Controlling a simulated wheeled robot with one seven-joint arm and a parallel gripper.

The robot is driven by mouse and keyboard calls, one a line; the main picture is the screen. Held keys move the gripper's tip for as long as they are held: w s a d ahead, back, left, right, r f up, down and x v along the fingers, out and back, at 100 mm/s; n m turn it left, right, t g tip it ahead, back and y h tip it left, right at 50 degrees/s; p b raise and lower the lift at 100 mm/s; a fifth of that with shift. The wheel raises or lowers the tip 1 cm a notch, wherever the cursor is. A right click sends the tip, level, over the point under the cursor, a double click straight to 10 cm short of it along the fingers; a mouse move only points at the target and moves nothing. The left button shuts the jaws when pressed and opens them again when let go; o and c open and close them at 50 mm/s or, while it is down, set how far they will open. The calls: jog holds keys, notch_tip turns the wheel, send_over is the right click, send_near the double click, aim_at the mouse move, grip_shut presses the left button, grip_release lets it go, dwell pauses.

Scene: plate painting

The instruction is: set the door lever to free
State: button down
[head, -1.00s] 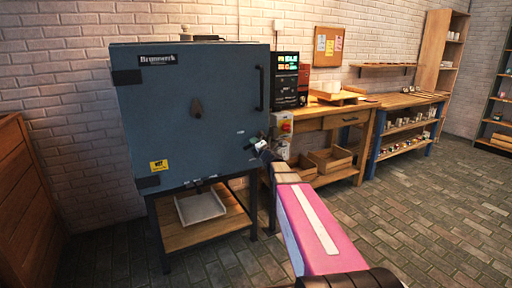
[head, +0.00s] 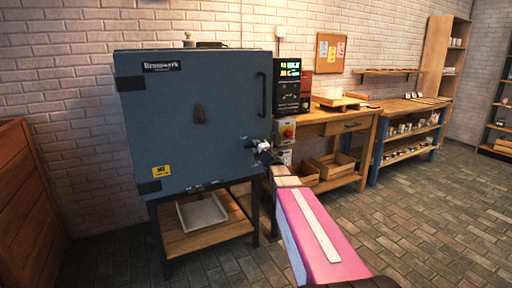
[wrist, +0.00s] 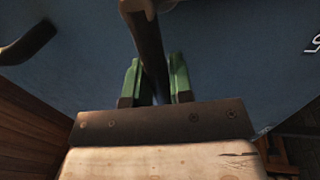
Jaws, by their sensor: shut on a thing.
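The blue-grey kiln (head: 160,115) stands on a stand with its door facing me. My gripper (head: 263,147) is at the lower right edge of the door. In the wrist view, my gripper's green fingers (wrist: 155,80) are shut on a dark bar, the door lever (wrist: 145,35), which runs up between them. In the head view the lever is too small and too covered by my gripper for its setting to be read. A dark vertical door handle (head: 263,94) sits higher on the door's right side.
A control box with a red knob (head: 287,130) is close to the right of my gripper. A workbench (head: 345,127) with wooden crates (head: 331,166) below stands further right. A wooden cabinet (head: 28,200) is at the left. The brick floor at right is open.

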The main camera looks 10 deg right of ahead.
jog(key=c, duration=1)
grip_release()
jog(key=v, duration=1)
jog(key=shift+s+d, duration=0.15)
jog(key=shift+s, duration=0.25)
jog(key=shift+f, duration=0.1)
